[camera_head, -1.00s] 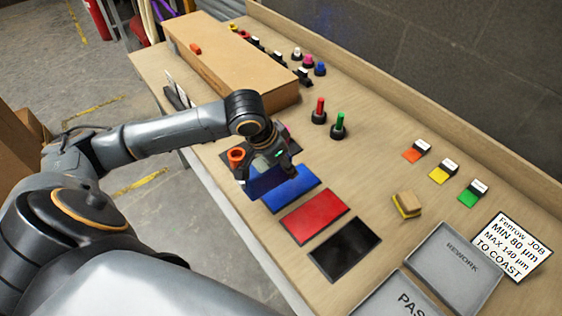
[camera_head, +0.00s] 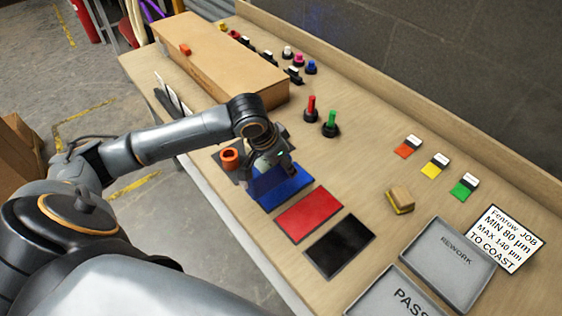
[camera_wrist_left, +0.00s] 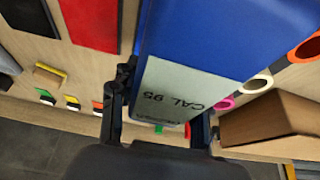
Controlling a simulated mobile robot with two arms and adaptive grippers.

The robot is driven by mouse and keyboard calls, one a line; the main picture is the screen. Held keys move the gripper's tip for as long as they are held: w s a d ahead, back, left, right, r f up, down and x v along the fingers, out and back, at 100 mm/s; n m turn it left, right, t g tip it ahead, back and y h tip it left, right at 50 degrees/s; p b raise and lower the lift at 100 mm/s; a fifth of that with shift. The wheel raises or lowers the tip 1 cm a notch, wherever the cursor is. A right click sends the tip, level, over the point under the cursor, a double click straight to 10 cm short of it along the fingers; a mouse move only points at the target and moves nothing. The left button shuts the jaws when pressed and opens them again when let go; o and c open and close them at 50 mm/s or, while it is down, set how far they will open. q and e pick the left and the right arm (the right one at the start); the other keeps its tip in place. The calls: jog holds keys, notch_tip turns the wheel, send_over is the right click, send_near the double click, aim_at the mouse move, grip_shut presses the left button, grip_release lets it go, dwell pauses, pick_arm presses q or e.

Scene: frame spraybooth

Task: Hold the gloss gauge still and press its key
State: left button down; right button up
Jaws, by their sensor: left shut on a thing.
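My left gripper (camera_head: 272,168) is over the far end of the row of panels, at the blue panel (camera_head: 292,187). In the left wrist view its fingers (camera_wrist_left: 160,120) are shut on a blue block with a pale grey face marked "CAL 95", which looks like the gloss gauge (camera_wrist_left: 185,92). In the head view the gauge is mostly hidden by the gripper and hard to tell from the blue panel. I cannot tell whether it touches the panel. No key can be made out. My right gripper is not in view.
Red (camera_head: 309,215) and black (camera_head: 340,246) panels lie nearer. An orange ring (camera_head: 229,157) stands beside the gripper. A cardboard box (camera_head: 215,62) and red and green knobs (camera_head: 331,124) are behind.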

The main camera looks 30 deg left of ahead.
pick_arm(q)
jog(key=shift+w+d+f+b, duration=0.15)
jog(key=shift+w+d+f, duration=0.1)
jog(key=shift+w+f, duration=0.45)
jog(key=shift+w+d+f+b, duration=0.1)
jog(key=shift+w+d+f, duration=0.15)
jog(key=shift+w+f, duration=0.35)
jog(key=shift+w+d+f+b, duration=0.15)
jog(key=shift+w+d+f, duration=0.1)
jog(key=shift+w+f, duration=0.45)
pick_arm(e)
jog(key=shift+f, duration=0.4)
pick_arm(q)
jog(key=shift+w+f, duration=0.1)
jog(key=shift+w, duration=0.15)
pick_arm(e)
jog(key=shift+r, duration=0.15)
pick_arm(q)
jog(key=shift+f+p, duration=0.15)
jog(key=shift+p, duration=0.25)
jog(key=shift+d, duration=0.1)
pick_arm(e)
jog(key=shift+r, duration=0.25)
pick_arm(q)
jog(key=shift+s+f, duration=0.15)
jog(key=shift+f, duration=0.05)
dwell(0.4)
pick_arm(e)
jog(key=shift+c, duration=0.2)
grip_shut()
